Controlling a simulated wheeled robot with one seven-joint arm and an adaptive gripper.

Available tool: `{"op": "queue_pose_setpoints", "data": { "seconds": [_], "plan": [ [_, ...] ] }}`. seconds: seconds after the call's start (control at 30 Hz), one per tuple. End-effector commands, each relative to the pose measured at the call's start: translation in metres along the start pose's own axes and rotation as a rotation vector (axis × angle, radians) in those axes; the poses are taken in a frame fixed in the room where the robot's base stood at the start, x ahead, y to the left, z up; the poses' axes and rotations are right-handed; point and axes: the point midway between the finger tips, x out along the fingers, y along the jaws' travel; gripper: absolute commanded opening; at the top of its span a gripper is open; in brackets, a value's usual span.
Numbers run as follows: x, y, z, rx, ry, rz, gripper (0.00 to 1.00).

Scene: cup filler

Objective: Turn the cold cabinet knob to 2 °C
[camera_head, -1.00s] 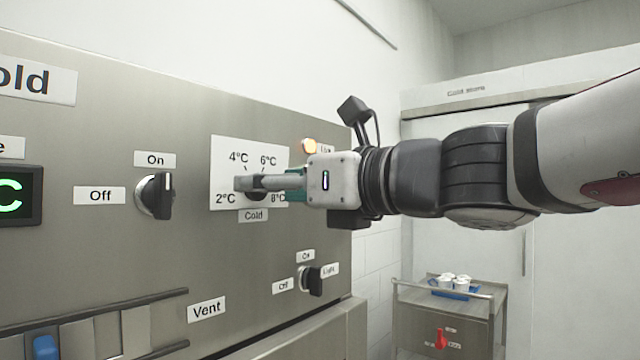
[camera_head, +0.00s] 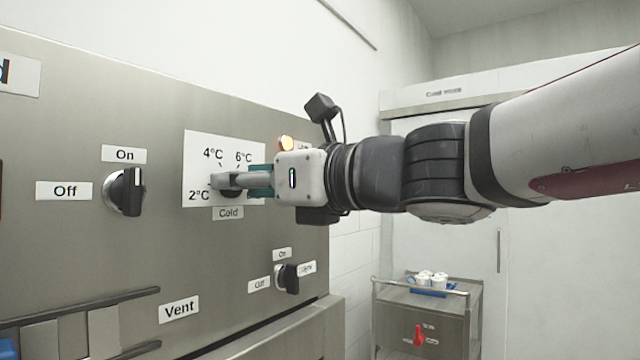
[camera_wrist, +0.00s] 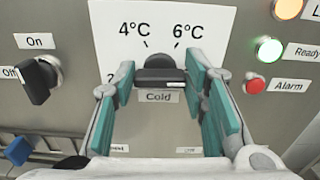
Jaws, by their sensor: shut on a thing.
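The cold cabinet knob (camera_wrist: 160,68) is black, with its bar lying level and a white mark towards its right end, on the side away from 2 °C. Its white dial plate (camera_head: 200,152) shows 2 °C at lower left, 4 °C and 6 °C above. The 8 °C label is hidden in both views. My gripper (camera_head: 232,180) reaches in from the right and is shut on the knob, mostly hiding it in the head view. In the wrist view its teal-padded fingers flank the two ends of the bar.
An On/Off knob (camera_head: 126,191) stands left of the dial, and a light knob (camera_head: 287,278) below right. Lamps (camera_wrist: 269,49) sit close to the right finger. A trolley (camera_head: 425,315) with white cups stands at the back right.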

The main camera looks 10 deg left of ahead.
Motion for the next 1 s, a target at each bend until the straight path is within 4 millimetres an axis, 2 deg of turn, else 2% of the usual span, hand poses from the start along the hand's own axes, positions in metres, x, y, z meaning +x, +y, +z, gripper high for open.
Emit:
{"op": "queue_pose_setpoints", "data": {
  "seconds": [0.27, 1.0],
  "plan": [
    [0.0003, -0.0008, -0.0025, -0.173, -0.002, 0.000, 0.12],
    [0.0006, 0.0023, -0.0053, -0.872, -0.001, 0.000, 0.12]
  ]
}}
